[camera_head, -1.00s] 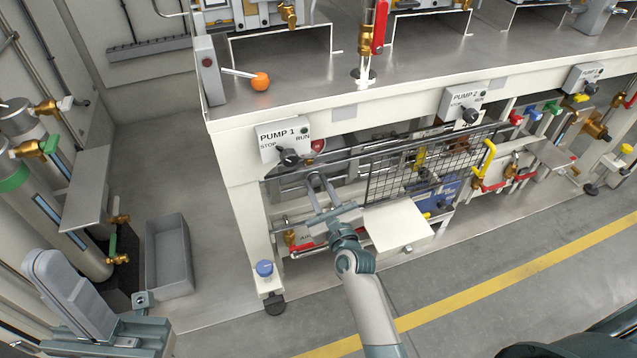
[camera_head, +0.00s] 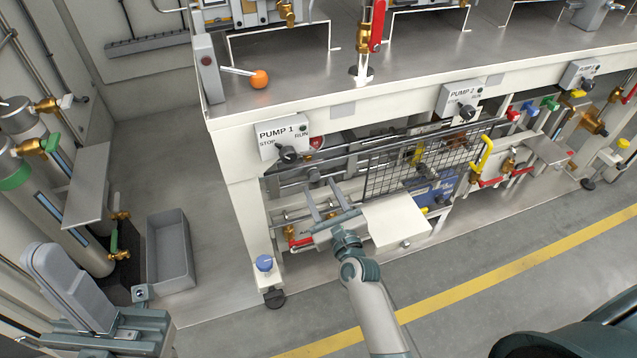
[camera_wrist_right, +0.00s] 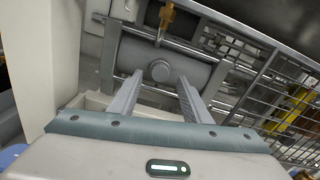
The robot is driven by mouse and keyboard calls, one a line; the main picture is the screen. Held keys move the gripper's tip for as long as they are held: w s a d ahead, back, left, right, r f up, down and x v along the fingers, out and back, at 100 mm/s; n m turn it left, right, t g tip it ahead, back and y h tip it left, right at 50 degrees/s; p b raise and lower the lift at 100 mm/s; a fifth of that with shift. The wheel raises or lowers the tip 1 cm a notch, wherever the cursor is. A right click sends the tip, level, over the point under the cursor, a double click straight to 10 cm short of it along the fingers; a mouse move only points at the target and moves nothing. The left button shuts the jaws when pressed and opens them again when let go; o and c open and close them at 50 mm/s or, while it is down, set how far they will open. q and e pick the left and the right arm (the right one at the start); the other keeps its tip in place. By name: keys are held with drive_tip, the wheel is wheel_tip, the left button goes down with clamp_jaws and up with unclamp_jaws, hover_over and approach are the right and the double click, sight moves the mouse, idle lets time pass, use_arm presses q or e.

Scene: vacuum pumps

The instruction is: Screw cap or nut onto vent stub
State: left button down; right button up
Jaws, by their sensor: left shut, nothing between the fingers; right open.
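My right gripper (camera_head: 323,187) is open and reaches under the bench at the PUMP 1 bay, above a pale shelf. In the right wrist view its two fingers (camera_wrist_right: 155,88) stand apart with nothing between them. Beyond them, a round grey cap-like end (camera_wrist_right: 160,70) sits in front of a grey cylinder (camera_wrist_right: 190,70). It appears to lie past the fingertips, not gripped. I cannot tell whether it is the cap or the vent stub. My left gripper (camera_head: 48,262) is shut and empty at the lower left, away from the bench.
A black wire mesh guard (camera_head: 395,172) with a yellow handle stands right of the right gripper. A brass fitting (camera_wrist_right: 166,18) and pipes run above the cylinder. The PUMP 1 switch box (camera_head: 282,138) hangs above. A grey bin (camera_head: 170,265) is on the floor at left.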

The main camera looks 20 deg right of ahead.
drive_tip(key=shift+s, duration=0.6)
drive_tip(key=shift+c, duration=0.4)
